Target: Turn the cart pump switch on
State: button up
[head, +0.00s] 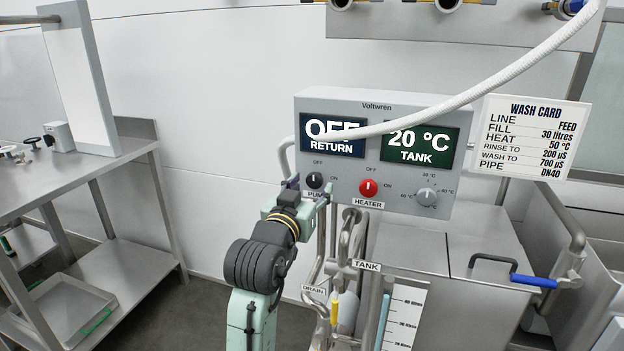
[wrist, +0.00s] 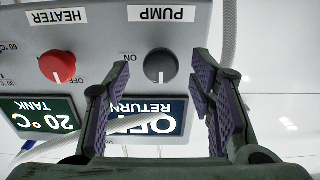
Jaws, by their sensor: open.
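The pump switch is a small dark round knob (head: 315,180) on the lower left of the grey control box (head: 450,115). It also shows in the wrist view (wrist: 160,66), which is upside down, with the PUMP label (wrist: 162,13) beyond it. Its white mark points toward the display side, where OFF is printed in the head view. The left display (head: 332,135) reads OFF RETURN. My gripper (wrist: 171,62) is open, its fingers on either side of the knob in the picture; I cannot tell whether they touch it. In the head view my gripper (head: 304,190) partly hides the PUMP label.
A red heater knob (head: 368,188) sits right of the pump knob. A white hose (head: 500,85) crosses the box's displays. Pipes and valves (head: 345,260) hang below the box. A steel table (head: 80,175) stands at left, and a blue-handled valve (head: 535,281) at right.

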aim_at(316, 179)
jog(key=shift+x, duration=1.3)
jog(key=shift+c, duration=0.4)
jog(key=c, duration=1)
jog(key=shift+c, duration=0.2)
